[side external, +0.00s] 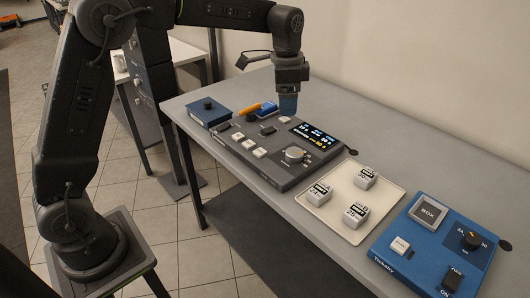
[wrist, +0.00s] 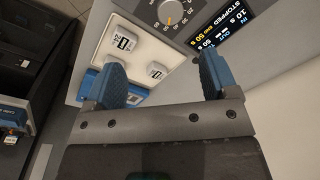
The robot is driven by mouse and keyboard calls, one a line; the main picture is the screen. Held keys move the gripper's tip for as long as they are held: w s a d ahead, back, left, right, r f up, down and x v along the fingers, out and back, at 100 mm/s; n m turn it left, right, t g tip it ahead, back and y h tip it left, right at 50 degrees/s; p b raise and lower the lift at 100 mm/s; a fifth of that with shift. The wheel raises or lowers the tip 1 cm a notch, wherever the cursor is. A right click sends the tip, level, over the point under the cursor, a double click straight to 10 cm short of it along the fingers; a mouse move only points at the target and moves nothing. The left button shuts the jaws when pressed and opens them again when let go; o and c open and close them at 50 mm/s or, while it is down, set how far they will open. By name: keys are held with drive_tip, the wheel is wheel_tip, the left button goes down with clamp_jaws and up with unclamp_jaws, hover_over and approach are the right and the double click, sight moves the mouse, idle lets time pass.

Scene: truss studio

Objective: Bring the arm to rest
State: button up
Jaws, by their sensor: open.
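My gripper (side external: 288,104) hangs over the back of the table, behind the grey control console, with its fingers pointing down. In the wrist view its two blue fingers (wrist: 165,80) are spread apart with nothing between them. The grey console (side external: 270,150) has a lit display (side external: 314,135), a round knob (side external: 295,155) and several pale buttons. In the wrist view the display (wrist: 222,20) reads STOPPED, and the knob (wrist: 171,12) is partly cut off. I cannot tell whether the fingertips touch anything.
A cream tray (side external: 378,210) holds three labelled white blocks, one of them here (side external: 365,178). A blue panel (side external: 425,250) with a BOX button stands at the right front. A small blue box (side external: 207,112) and an orange-and-blue item (side external: 258,110) lie left of my gripper. A wall rises behind.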

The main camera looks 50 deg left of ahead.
drive_tip(key=s+r+n+t, duration=0.1)
drive_tip(key=s+r+n, duration=0.15)
drive_tip(key=s, duration=0.55)
drive_tip(key=s+r+n+t, duration=0.2)
drive_tip(key=s+r, duration=0.2)
drive_tip(key=s, duration=0.4)
drive_tip(key=s+f+n+t, duration=0.1)
drive_tip(key=s+f+n, duration=0.3)
drive_tip(key=s, duration=0.9)
drive_tip(key=shift+d+f+t, duration=0.2)
drive_tip(key=shift+f+t, duration=0.05)
drive_tip(key=shift+t, duration=0.15)
drive_tip(key=shift+w, duration=0.1)
drive_tip(key=shift+c, duration=0.4)
